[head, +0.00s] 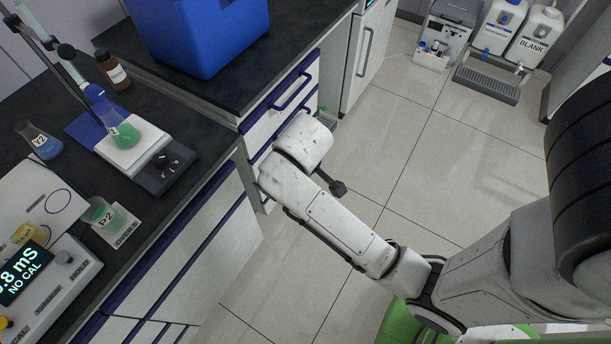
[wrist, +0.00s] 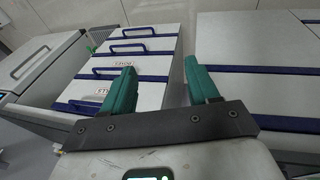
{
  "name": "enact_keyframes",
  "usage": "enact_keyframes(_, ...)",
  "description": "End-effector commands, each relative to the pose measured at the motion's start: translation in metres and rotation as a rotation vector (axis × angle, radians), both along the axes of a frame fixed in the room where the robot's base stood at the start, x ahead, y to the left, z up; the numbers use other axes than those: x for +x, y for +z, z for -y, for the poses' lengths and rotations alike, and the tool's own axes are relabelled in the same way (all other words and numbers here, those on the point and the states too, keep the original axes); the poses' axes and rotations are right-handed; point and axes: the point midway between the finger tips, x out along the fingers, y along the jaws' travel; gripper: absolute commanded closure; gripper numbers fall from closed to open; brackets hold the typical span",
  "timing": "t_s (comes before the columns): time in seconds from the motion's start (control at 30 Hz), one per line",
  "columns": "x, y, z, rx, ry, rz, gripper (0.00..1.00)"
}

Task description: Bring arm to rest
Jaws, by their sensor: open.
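My white arm reaches across the head view from the lower right, its bent upper section in front of the bench drawers. My gripper is hidden behind the arm in the head view. In the wrist view my gripper (wrist: 160,68) shows two green fingers held wide apart on a dark bar. Nothing is between the fingers. I cannot tell how far off the drawers are.
The dark bench top (head: 208,103) carries a blue box (head: 197,35), a stirrer (head: 148,160) with a flask of green liquid (head: 124,134), a brown bottle (head: 113,70), beakers (head: 104,213) and a meter (head: 35,287). Tiled floor (head: 450,150) to the right is clear. Jugs (head: 497,25) stand at the back.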

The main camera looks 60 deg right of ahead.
Motion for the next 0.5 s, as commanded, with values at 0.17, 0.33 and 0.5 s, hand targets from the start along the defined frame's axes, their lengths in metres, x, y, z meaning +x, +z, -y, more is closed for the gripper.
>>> enact_keyframes(0.17, -0.002, -0.002, -0.001, 0.005, 0.001, -0.001, 0.4)
enact_keyframes(0.33, -0.002, -0.002, -0.001, 0.005, 0.001, -0.001, 0.4)
enact_keyframes(0.5, -0.014, -0.008, -0.005, 0.02, 0.003, -0.011, 0.4)
